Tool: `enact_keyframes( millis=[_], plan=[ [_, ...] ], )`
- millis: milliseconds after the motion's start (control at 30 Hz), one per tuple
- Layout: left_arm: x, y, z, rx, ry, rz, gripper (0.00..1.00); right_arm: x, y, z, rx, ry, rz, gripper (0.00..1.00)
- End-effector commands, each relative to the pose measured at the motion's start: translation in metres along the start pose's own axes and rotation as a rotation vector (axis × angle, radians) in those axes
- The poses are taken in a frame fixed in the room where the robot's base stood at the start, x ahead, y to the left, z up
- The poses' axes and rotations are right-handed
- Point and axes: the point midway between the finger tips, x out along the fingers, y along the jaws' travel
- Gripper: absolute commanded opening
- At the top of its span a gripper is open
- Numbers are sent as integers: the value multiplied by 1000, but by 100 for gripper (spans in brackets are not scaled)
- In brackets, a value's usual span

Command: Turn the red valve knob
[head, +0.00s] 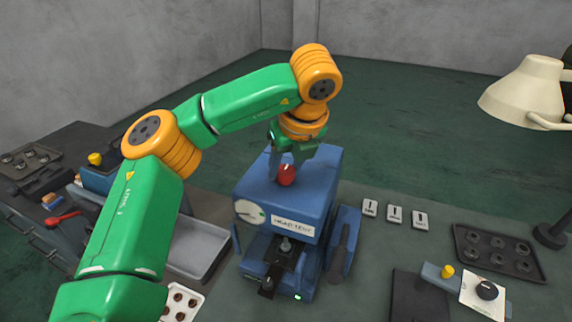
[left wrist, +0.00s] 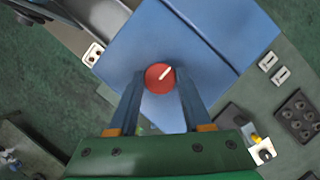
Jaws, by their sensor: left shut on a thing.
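The red valve knob (head: 286,175) sits on top of the blue machine (head: 310,205), which has a white dial and a "HEAD TEST" label on its front. In the left wrist view the knob (left wrist: 159,77) is round with a pale pointer line aimed to the upper right. My left gripper (head: 287,165) reaches down from above, with one finger on each side of the knob. In the left wrist view my left gripper's fingertips (left wrist: 159,84) are closed on the knob's sides. My right gripper is not in view.
A cream lamp (head: 527,92) hangs at the right. A dark tray (head: 497,252) with round parts and several small white labelled blocks (head: 394,214) lie right of the machine. A grey tray (head: 200,247) lies left of it. A red-handled tool (head: 62,218) rests at far left.

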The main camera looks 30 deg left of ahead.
Motion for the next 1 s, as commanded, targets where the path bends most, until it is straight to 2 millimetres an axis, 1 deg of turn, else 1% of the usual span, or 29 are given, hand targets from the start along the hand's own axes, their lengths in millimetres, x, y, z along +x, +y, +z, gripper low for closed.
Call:
enact_keyframes(
  millis=[133,167,200,267,567,667,800,900,1000],
  plan=[
    [0,0,0,-1,0,0,0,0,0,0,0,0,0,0],
    [0,0,0,-1,0,0,52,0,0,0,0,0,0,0],
    [0,0,0,-1,0,0,62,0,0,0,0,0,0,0],
    [0,0,0,0,0,0,79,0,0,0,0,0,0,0],
    [-1,0,0,1,0,0,79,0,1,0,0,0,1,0],
    [-14,-1,0,1,-4,-3,79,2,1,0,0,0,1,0],
    [-44,-1,0,-1,-5,-4,79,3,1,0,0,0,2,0],
    [-62,0,0,-1,-4,-3,79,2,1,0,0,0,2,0],
    [-70,0,0,0,-2,-1,79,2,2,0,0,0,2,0]
  ],
)
